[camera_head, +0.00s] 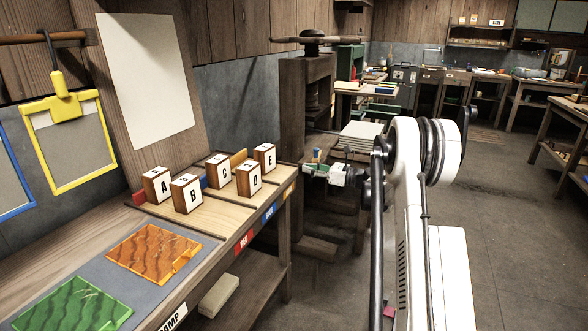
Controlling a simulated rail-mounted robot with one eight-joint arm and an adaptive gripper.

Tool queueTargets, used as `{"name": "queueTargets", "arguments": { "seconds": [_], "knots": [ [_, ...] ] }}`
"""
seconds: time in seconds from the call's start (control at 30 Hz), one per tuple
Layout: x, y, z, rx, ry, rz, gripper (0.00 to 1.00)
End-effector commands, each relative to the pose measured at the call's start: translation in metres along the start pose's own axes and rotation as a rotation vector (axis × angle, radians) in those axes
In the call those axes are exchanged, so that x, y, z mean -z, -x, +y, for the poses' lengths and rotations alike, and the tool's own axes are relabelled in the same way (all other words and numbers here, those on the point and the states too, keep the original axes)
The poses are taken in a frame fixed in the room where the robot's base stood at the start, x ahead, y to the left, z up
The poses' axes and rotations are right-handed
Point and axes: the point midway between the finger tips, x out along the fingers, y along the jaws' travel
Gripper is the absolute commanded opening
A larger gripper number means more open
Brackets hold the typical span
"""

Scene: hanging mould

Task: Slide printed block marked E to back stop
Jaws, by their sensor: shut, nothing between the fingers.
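The block marked E (268,158) is a wooden block with a white printed face. It stands upright on the right end of the wooden board (213,212) on the bench. A yellow-orange stop piece (239,157) is at the board's back edge, left of E. Bare board shows between the two only in part, because block D (254,179) and block C (221,171) stand in front. My gripper (308,171) is to the right of E, off the bench's end in the picture. It is shut and empty, apart from E. Its fingertips are small and hard to make out.
Blocks A (157,184) and B (187,194) stand left of C and D. Red (139,197) and blue (203,182) pieces lie along the back edge. Orange (154,253) and green (72,306) sheets lie in front. A dark wooden press (306,97) stands behind my gripper.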

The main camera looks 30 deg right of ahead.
Motion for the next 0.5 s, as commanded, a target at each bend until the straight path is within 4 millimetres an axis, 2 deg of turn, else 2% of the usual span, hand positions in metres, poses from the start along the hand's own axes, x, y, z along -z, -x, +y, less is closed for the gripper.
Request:
{"name": "queueTargets", "arguments": {
  "seconds": [0.5],
  "knots": [
    [0.002,-0.094,0.001,-0.003,0.000,0.000,0.00]
  ]
}}
